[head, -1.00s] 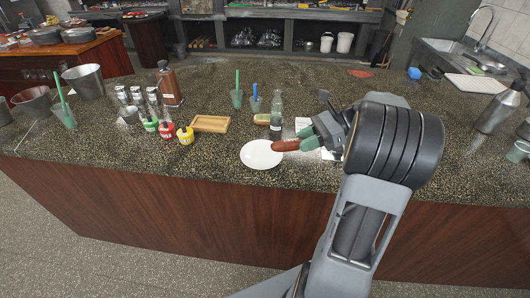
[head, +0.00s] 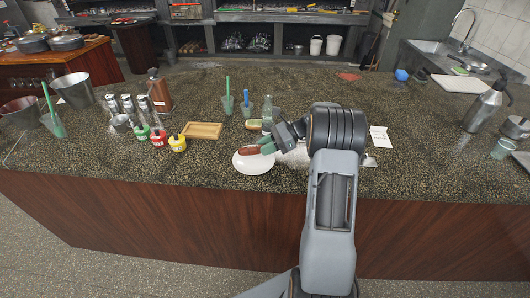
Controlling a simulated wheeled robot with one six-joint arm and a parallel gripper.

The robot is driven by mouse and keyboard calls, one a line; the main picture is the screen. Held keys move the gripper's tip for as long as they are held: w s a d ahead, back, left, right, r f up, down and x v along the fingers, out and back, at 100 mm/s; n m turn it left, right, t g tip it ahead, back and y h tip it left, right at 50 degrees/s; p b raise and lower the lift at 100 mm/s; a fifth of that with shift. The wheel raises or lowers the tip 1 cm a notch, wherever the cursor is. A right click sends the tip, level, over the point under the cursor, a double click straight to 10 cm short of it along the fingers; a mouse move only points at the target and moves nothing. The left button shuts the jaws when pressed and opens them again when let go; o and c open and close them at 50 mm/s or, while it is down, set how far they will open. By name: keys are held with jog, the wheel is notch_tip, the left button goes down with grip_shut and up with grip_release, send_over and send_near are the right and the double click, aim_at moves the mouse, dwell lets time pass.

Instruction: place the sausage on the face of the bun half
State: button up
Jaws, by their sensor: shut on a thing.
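The sausage (head: 249,150) is reddish brown and appears at the far part of the white plate (head: 255,167); I cannot tell whether it touches the plate or hangs above it. My gripper (head: 266,146), with green fingertips, is shut on the sausage's right end. The plate's visible surface looks bare. No bun half is clearly recognisable. A small tan and green item (head: 253,125) lies behind the plate, too small to identify. My arm hides part of the counter right of the plate.
A clear bottle (head: 267,114) stands just behind my gripper. A white paper (head: 380,137) lies right of my arm. The counter's right middle is mostly clear.

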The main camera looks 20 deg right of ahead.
aim_at(265, 158)
jog(key=shift+w+a+f+p, duration=0.1)
jog(key=shift+w+f+p, duration=0.15)
jog(key=shift+f+p, duration=0.55)
jog(key=shift+f, duration=0.75)
jog(key=shift+s+f, duration=0.1)
